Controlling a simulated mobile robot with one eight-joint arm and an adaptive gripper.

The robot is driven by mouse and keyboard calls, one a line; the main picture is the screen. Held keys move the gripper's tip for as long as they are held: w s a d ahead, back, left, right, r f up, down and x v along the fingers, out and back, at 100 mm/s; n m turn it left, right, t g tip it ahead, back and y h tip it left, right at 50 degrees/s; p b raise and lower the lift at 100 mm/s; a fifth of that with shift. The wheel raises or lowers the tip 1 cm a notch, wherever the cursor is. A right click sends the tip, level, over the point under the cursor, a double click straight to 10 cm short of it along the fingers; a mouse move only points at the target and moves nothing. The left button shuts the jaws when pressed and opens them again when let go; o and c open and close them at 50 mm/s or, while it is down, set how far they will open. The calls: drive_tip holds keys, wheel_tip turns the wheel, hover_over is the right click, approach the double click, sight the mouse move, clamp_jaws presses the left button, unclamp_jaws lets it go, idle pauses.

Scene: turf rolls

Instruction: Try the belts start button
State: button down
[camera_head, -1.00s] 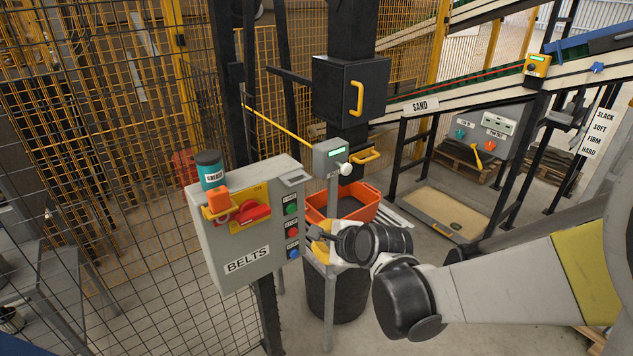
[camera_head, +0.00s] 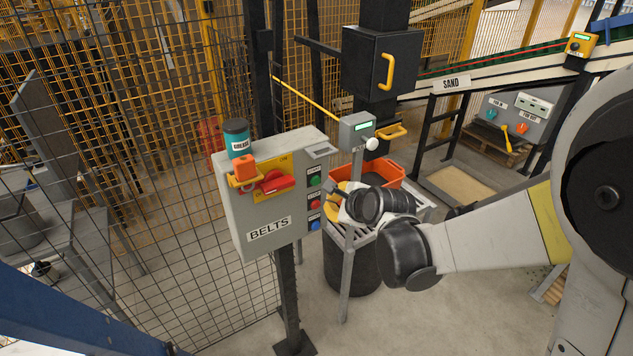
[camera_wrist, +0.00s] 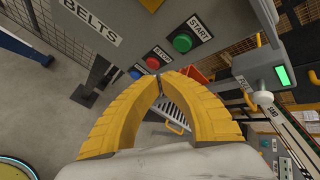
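The grey BELTS box (camera_head: 262,215) stands on a post left of my gripper in the head view. Its right side has a green START button (camera_head: 315,181), a red button (camera_head: 314,204) below it and a blue button (camera_head: 314,224) lowest. In the wrist view the green button (camera_wrist: 182,42) is above the fingertips, with the red button (camera_wrist: 153,62) just past them and the blue one (camera_wrist: 134,74) to the left. My gripper (camera_wrist: 158,76) has its yellow fingers together, with nothing seen between them. It looks apart from the buttons.
The box front has a red rotary switch (camera_head: 272,182) on a yellow plate, with an orange padlock (camera_head: 243,170). A grease tin (camera_head: 237,138) stands on top. A grey control unit with a white knob (camera_head: 357,130) stands close behind my gripper. Mesh fencing is at left.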

sight(315, 189)
drive_tip(key=shift+w+a, duration=0.6)
drive_tip(key=shift+w, duration=0.25)
drive_tip(key=shift+w+a, duration=0.55)
drive_tip(key=shift+w, duration=0.3)
drive_tip(key=shift+w+a, duration=0.25)
drive_tip(key=shift+w, duration=0.1)
drive_tip(key=shift+w+a+b, duration=0.25)
drive_tip(key=shift+w+b, duration=0.05)
drive_tip(key=shift+w, duration=0.1)
idle(0.8)
drive_tip(key=shift+s+d, duration=0.1)
drive_tip(key=shift+s, duration=0.05)
drive_tip(key=shift+s+d, duration=0.4)
drive_tip(key=shift+s, duration=0.2)
idle(0.3)
drive_tip(key=s+d, duration=0.1)
drive_tip(key=s, duration=0.1)
drive_tip(key=s+d, duration=0.1)
drive_tip(key=s, duration=0.1)
drive_tip(key=shift+d, duration=0.4)
